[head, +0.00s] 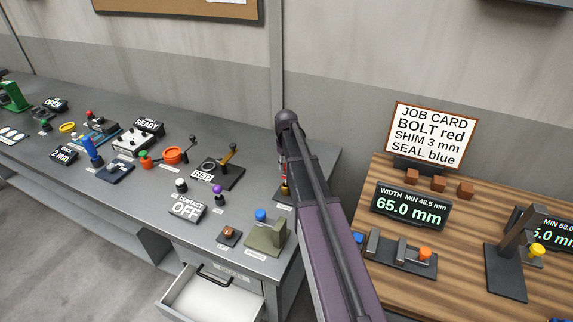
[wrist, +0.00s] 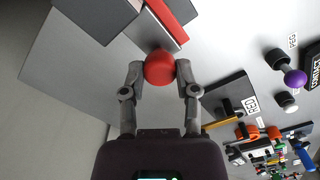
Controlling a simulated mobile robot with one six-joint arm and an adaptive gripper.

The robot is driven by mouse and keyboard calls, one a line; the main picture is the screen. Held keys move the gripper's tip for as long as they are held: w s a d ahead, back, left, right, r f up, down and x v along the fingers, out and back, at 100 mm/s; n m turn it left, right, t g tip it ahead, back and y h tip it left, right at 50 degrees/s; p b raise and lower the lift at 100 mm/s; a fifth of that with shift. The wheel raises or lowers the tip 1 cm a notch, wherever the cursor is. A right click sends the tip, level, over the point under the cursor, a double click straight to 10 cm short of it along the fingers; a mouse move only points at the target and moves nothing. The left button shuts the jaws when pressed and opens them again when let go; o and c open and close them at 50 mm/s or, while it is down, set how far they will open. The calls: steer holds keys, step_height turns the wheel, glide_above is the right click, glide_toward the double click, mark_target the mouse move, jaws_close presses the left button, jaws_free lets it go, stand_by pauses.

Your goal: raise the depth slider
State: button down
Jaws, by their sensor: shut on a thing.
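My gripper (wrist: 159,72) is shut on a round red knob (wrist: 159,66) in the wrist view, with one finger on each side. A red bar (wrist: 172,12) shows just beyond the knob, beside grey blocks. In the head view my arm hides the gripper and most of this spot. On the wooden bench stands a dark upright fixture with a yellow knob (head: 537,249). A display (head: 545,233) partly behind it reads MIN 68.0; I cannot read its name, so I cannot tell which part is the depth slider.
A width display (head: 411,206) reads 65.0 mm, behind a fixture with an orange knob (head: 424,254). The job card (head: 430,133) stands behind small brown blocks. A drawer (head: 213,296) is open under the grey bench (head: 260,160), which holds several levers and knobs.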

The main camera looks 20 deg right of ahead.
steer(key=shift+r+p, duration=0.75)
steer(key=shift+r, duration=0.2)
steer(key=shift+w, duration=0.1)
steer(key=shift+c, duration=1.8)
jaws_free()
steer(key=shift+f, duration=0.15)
